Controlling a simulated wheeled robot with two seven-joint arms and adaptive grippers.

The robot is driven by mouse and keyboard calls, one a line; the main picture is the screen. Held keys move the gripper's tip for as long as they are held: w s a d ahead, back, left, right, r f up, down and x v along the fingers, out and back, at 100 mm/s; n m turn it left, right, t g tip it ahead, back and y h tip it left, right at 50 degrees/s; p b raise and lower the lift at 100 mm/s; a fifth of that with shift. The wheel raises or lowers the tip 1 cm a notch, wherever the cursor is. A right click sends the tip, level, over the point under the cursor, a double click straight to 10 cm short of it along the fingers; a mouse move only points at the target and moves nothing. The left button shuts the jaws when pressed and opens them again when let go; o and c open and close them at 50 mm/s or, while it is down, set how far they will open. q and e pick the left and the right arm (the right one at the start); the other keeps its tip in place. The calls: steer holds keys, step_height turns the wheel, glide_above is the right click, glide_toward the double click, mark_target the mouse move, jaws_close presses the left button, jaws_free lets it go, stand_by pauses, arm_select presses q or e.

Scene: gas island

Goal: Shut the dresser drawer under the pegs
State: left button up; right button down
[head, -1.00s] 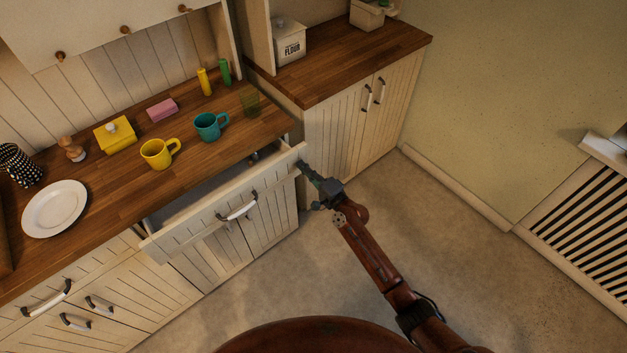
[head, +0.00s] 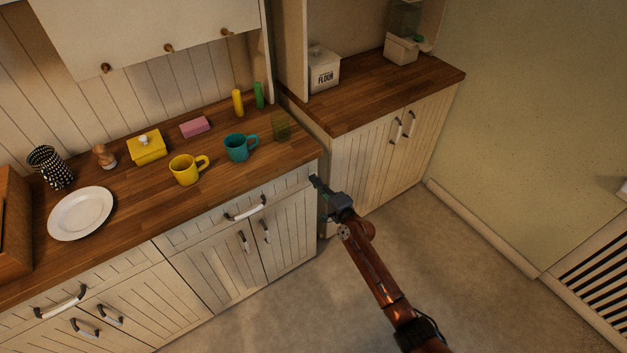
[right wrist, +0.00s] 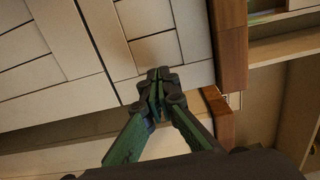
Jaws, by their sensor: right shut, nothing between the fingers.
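The dresser drawer front (head: 222,222), cream and grooved with a curved white-and-dark handle (head: 246,211), sits under the wooden worktop edge. It looks flush with the cabinet, and its inside no longer shows. The pegs (head: 168,48) are round wooden knobs on the white panel above. My right gripper (head: 316,181) is shut and empty at the drawer's right end. In the right wrist view its green-and-black fingers (right wrist: 156,76) are together at the cream front, near the worktop edge; I cannot tell whether they touch it. My left gripper is out of view.
On the worktop (head: 130,205) stand a white plate (head: 80,213), a yellow mug (head: 185,170), a teal mug (head: 237,148) and small items. A second cabinet (head: 375,155) stands at right, close to my right arm. The floor (head: 470,270) in front is clear.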

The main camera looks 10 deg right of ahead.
steer(key=p+v, duration=0.2)
steer(key=v, duration=1)
steer(key=shift+s+d, duration=0.2)
steer(key=shift+s, duration=0.15)
